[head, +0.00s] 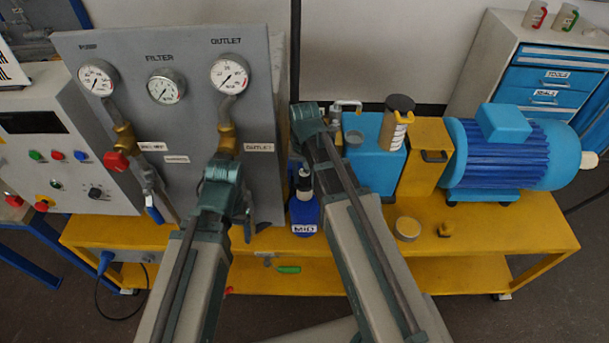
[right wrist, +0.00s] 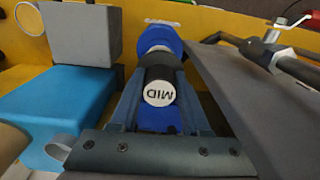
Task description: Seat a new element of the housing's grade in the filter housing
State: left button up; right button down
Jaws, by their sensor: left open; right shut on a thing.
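The blue filter housing (head: 304,212) stands at the bench's front edge below the gauge panel, with a white MID label. My right gripper (right wrist: 160,85) is shut on a dark element (right wrist: 160,68) whose white end cap also reads MID. In the head view the element (head: 305,182) is upright, directly above or partly in the housing's top; I cannot tell how deep. The housing (right wrist: 158,32) also shows behind it in the right wrist view. The right fingers are mostly hidden behind my arm in the head view. My left gripper (head: 228,185) is open, in front of the panel.
The gauge panel (head: 190,110) with brass valves rises left of the housing. A blue tank (head: 372,150), a dark-capped cylinder (head: 397,122) and a blue motor (head: 510,155) stand to the right. A round yellow-topped dish (head: 407,229) and a brass fitting (head: 445,230) lie on the yellow bench (head: 490,240).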

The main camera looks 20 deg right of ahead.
aim_at(304, 185)
jog(key=shift+f+b, duration=1.7)
jog(key=shift+f, duration=0.3)
jog(key=shift+f+b, duration=0.3)
jog(key=shift+f+b, duration=3.2)
jog(key=shift+f, duration=0.05)
jog(key=shift+c, duration=1.5)
grip_release()
jog(key=shift+r, duration=0.15)
notch_tip(304, 185, up, 14)
jog(key=p, duration=1.4)
jog(key=s+a+n+h, duration=0.1)
jog(key=s+a+n, duration=0.5)
jog(key=s+a, duration=0.4)
jog(key=s, duration=0.4)
jog(key=shift+a+n, duration=0.15)
jog(key=shift+n, duration=0.15)
